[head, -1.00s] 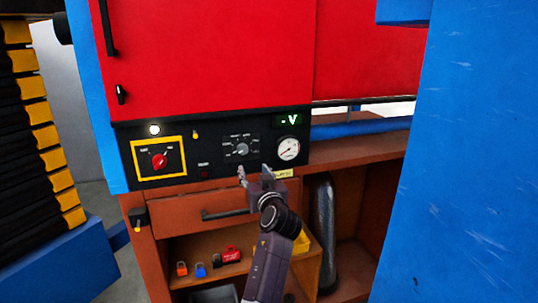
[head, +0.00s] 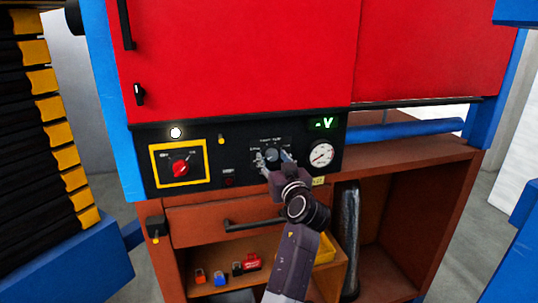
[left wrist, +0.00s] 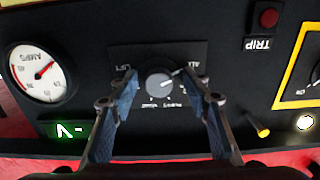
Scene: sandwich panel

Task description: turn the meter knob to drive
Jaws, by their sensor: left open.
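The meter knob (head: 272,155) is a small grey round knob on the black panel, between the red switch and the gauge. In the left wrist view, which shows the panel upside down, the knob (left wrist: 159,83) is near the centre, and its white mark points to the upper right. The printed labels around it are only partly readable. My left gripper (head: 275,159) is in front of the knob, open, with a finger on either side of it. In the left wrist view its fingers (left wrist: 160,80) flank the knob with gaps visible.
The digital display (head: 323,123) shows "-V" above a round amps gauge (head: 320,154). A red rotary switch (head: 180,169) in a yellow frame is at the left. Below are a drawer handle (head: 253,224) and a shelf with small coloured padlocks (head: 220,279).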

